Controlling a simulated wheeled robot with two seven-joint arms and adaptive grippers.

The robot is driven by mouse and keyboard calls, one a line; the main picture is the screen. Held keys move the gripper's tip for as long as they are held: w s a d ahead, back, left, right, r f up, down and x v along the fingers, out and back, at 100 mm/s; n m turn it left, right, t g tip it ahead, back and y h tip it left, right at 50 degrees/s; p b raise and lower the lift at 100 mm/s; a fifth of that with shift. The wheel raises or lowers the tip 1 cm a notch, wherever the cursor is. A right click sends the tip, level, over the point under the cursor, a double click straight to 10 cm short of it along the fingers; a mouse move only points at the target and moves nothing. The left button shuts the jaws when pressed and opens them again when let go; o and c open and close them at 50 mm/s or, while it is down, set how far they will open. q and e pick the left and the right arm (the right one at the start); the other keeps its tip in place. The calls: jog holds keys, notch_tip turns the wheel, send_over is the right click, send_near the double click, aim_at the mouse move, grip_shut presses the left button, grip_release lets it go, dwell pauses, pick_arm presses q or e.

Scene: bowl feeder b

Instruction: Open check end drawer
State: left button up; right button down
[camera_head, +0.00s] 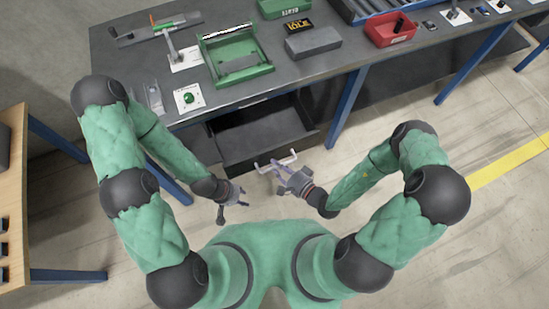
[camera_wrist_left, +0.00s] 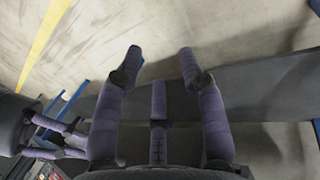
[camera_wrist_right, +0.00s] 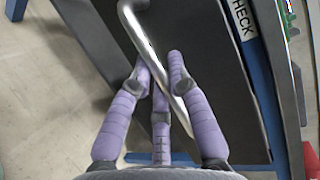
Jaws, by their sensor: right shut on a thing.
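The dark check end drawer (camera_head: 263,146) is pulled out from under the workbench, and its inside shows empty in the head view. Its pale bar handle (camera_head: 263,164) is on the front. My right gripper (camera_head: 281,174) is at the handle. In the right wrist view the fingers (camera_wrist_right: 159,70) are shut around the metal handle bar (camera_wrist_right: 146,38), beside a panel edge marked CHECK (camera_wrist_right: 243,18). My left gripper (camera_head: 234,197) hangs left of the handle, apart from the drawer. In the left wrist view its fingers (camera_wrist_left: 162,60) are spread and empty.
The workbench (camera_head: 300,72) above holds a green frame (camera_head: 238,70), a grey block (camera_head: 313,42), a red bin (camera_head: 390,30) and a green button (camera_head: 189,98). A blue bench leg (camera_head: 345,108) stands right of the drawer. Floor to the right is clear.

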jog(key=shift+s, duration=0.15)
jog(key=c, duration=1.2)
grip_release()
jog(key=shift+o, duration=0.2)
jog(key=shift+d, duration=0.15)
jog(key=v, duration=1.1)
jog(key=shift+s+d, duration=0.2)
jog(key=shift+s, duration=0.15)
jog(key=shift+r, duration=0.1)
jog(key=shift+a, duration=0.1)
